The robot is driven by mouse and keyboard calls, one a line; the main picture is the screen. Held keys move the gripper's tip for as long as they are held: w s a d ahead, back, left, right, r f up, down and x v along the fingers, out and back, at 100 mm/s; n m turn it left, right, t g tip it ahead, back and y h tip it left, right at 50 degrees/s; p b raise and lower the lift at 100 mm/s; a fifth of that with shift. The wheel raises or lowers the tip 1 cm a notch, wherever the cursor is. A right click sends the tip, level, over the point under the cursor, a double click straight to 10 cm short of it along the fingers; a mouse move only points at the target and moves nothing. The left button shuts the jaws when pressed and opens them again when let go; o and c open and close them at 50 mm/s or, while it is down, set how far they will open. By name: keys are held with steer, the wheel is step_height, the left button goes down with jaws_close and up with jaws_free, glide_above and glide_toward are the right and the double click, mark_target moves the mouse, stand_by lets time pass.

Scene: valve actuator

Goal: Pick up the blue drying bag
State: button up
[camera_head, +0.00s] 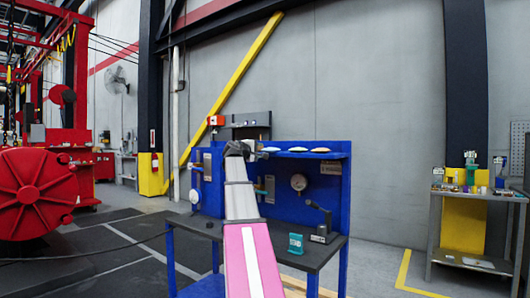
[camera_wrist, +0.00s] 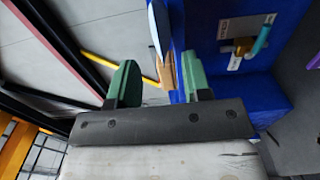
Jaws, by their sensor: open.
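My gripper (camera_head: 238,149) is at the left end of the blue bench's upper shelf in the head view. In the wrist view my gripper (camera_wrist: 158,82) is open, its green fingertips apart. A tan bag (camera_wrist: 165,73), seen edge-on, shows in the gap between them; I cannot tell whether it is touched. A pale blue bag (camera_wrist: 157,28) shows beyond it, next to the shelf edge. In the head view several small flat bags lie on the shelf, the rightmost (camera_head: 320,150) looking bluish. Their colours are hard to tell at this size.
The blue bench panel (camera_head: 335,190) rises behind the dark worktop (camera_head: 325,252), with a gauge (camera_head: 298,182) on it. A teal box (camera_head: 296,243) and a black lever device (camera_head: 322,225) stand on the worktop. A grey cart (camera_head: 478,193) stands at the far right.

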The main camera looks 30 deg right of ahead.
mark_target(264, 150)
steer(key=shift+x, duration=2.65)
steer(key=c, duration=0.8)
steer(key=shift+r, duration=1.25)
steer(key=s+a+r, duration=0.2)
steer(key=a, duration=0.4)
steer(key=s+a+r, duration=0.3)
steer(key=a, duration=0.4)
steer(key=shift+s, duration=0.2)
